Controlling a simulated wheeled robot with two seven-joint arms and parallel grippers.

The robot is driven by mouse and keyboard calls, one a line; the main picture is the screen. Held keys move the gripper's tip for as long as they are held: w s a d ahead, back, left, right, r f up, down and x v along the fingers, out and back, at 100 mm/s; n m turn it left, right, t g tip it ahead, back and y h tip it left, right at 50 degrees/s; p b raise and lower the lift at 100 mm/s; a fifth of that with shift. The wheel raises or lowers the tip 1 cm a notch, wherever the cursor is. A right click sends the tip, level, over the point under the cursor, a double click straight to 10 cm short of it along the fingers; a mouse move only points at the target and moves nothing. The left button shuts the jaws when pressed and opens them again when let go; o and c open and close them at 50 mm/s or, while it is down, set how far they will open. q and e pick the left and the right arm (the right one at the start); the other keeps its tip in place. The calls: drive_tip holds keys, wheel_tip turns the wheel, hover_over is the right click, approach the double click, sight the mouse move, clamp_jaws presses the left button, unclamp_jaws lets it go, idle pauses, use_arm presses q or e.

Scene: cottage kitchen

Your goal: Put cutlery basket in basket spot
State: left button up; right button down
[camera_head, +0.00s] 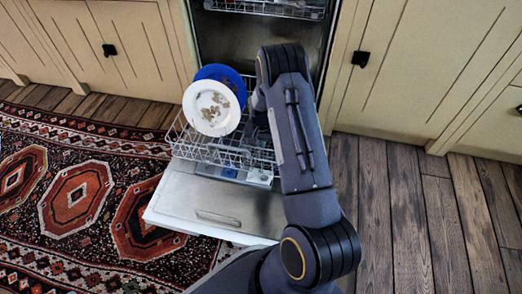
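My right arm reaches from the bottom over the right side of the open dishwasher's pulled-out lower rack (205,150). Its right gripper (257,106) points down into the rack and is mostly hidden behind my own forearm, so I cannot see whether its fingers are open or shut. I cannot make out the cutlery basket clearly; it may be behind my arm. Small light grey and blue parts (259,178) show at the rack's front right, but I cannot tell what they are. My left gripper is not in view.
A white plate with brown stains (211,108) and a blue plate (222,74) stand in the rack's left part. The dishwasher door (215,213) lies open below it. An upper rack (270,7) shows above. Cabinets flank the dishwasher; a patterned rug (75,200) lies left.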

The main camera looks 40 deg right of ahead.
drive_tip(key=shift+f, duration=1)
drive_tip(key=shift+f, duration=0.1)
drive_tip(key=shift+f+b, duration=0.15)
drive_tip(key=shift+b, duration=0.2)
drive_tip(key=c, duration=1.7)
unclamp_jaws()
